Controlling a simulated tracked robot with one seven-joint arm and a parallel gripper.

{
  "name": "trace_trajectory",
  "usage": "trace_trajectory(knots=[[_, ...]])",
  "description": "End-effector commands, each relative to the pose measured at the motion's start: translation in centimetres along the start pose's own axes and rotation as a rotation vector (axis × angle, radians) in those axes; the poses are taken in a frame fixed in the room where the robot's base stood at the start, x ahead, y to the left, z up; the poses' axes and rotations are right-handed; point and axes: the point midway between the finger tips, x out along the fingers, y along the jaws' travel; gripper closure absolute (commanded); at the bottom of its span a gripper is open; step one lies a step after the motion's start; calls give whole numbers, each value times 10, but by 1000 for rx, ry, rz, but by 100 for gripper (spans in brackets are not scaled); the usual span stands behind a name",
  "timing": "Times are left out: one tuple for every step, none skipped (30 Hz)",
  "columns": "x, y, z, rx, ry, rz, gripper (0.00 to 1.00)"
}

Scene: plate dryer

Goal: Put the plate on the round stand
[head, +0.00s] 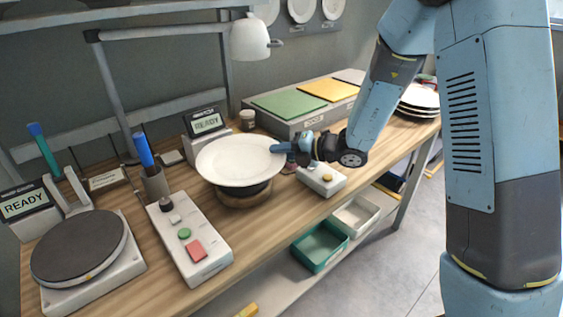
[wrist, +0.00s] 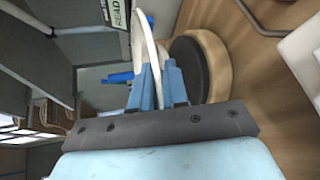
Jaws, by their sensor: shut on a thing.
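The white plate (head: 240,160) is held roughly level, slightly tilted, over a round stand with a dark top and wooden base (head: 245,197). My gripper (head: 279,150) is shut on the plate's right rim in the head view. In the wrist view the plate (wrist: 146,50) shows edge-on between the blue fingers of my gripper (wrist: 158,82). The stand's dark round top (wrist: 188,66) lies beside the plate there, with a visible gap between them. In the head view the plate hides most of the stand's top.
A button box (head: 190,240) stands in front of the plate, and a dark turntable (head: 80,247) at far left. A pen cup (head: 155,185) and a READY display (head: 206,123) are near the plate's left. A small white box (head: 322,180) sits to the right. Stacked plates (head: 420,98) stand behind my arm.

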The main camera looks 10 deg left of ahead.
Motion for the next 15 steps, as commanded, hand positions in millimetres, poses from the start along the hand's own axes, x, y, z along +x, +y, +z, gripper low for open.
trace_trajectory(knots=[[1, 0, 1, 0, 0, 2, 100], [2, -1, 1, 0, 0, 2, 100], [3, -1, 1, 0, 0, 2, 100], [3, -2, 1, 0, 0, 2, 100], [4, -3, 2, 0, 0, 2, 100], [6, -5, 2, 0, 1, 2, 100], [8, -6, 3, 0, 1, 2, 100], [9, -8, 3, 1, 1, 2, 100], [10, -14, 2, 2, 2, 1, 100], [11, -17, 1, 2, 2, 1, 100], [12, -20, 0, 2, 2, 1, 100], [14, -25, -1, 3, 1, 1, 100], [15, -28, -2, 3, 2, 1, 100], [16, -30, -2, 2, 2, 1, 100], [16, -33, -3, 1, 2, 2, 100]])
